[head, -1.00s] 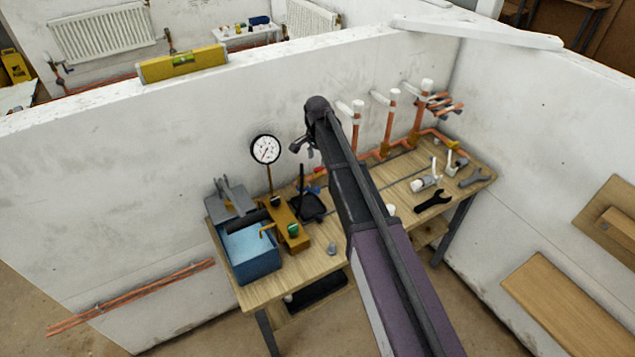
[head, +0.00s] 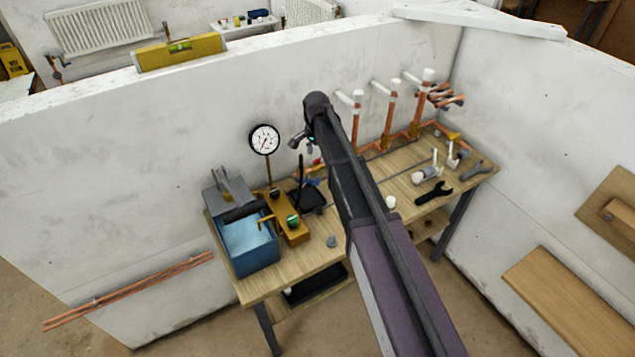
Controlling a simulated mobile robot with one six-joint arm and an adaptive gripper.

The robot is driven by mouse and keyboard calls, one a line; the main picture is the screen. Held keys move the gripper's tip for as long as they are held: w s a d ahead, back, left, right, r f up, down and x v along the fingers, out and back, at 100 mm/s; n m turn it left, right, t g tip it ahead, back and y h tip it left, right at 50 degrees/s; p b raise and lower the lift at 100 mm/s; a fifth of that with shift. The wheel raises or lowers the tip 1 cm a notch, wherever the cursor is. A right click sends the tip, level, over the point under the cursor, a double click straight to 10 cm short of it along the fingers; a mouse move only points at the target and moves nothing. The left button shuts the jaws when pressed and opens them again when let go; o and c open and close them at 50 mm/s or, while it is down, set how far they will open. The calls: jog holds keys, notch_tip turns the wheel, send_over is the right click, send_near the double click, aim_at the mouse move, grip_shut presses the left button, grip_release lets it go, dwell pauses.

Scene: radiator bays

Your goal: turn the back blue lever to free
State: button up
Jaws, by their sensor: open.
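A small blue piece (head: 313,182), possibly a blue lever, shows at the back of the bench, just left of my arm. It is too small and too covered for me to tell its angle or whether it is the back one. A bit of red shows close by it. My gripper (head: 296,143) is open and empty, high in front of the white wall, above and slightly left of the blue piece and apart from it. My arm hides much of the pipework behind it.
The wooden bench (head: 285,284) holds a blue tank (head: 250,254) with a brass pump (head: 293,227), a dial gauge (head: 264,139), a black dustpan and wrenches (head: 434,193). Copper risers (head: 388,123) with white caps stand at the back right. Walls close in behind and right.

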aim_at(316, 179)
jog(key=shift+f+b, duration=5.4)
jog(key=shift+f, duration=0.3)
